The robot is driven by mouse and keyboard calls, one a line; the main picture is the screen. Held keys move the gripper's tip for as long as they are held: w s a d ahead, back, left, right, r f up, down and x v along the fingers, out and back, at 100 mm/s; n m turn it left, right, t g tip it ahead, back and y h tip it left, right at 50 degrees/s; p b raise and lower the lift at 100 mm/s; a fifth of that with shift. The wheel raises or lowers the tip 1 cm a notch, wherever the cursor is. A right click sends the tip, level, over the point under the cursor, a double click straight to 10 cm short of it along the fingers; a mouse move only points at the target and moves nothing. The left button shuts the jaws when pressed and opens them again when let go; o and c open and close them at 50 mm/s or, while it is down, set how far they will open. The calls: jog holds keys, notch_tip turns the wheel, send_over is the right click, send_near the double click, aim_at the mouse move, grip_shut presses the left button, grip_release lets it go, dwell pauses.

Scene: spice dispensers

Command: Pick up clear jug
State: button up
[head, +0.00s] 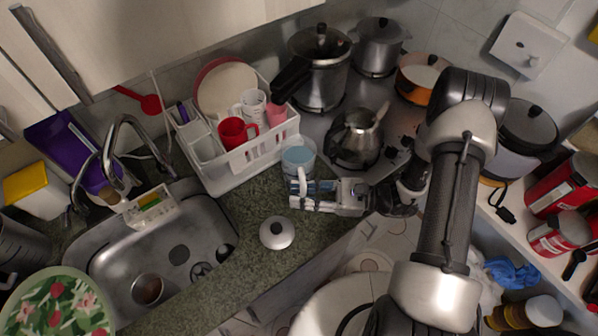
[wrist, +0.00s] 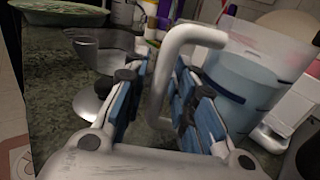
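The clear jug (head: 298,152) stands on the counter in front of the dish rack and looks bluish. In the wrist view the jug (wrist: 245,85) fills the right side, with its pale hooked handle (wrist: 190,36) reaching left and down between my fingers. My gripper (head: 308,196) is at the handle, just in front of the jug. In the wrist view my gripper (wrist: 158,95) has its blue-padded fingers apart, one on each side of the handle. A gap shows on the left side of the handle; contact on the right is unclear.
A white dish rack (head: 235,165) with cups is behind the jug. A metal kettle (head: 355,138) stands close on the right, with pots beyond. A round lid-like item (head: 277,232) lies on the counter in front. The sink (head: 165,255) is at left.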

grip_shut()
dwell(0.8)
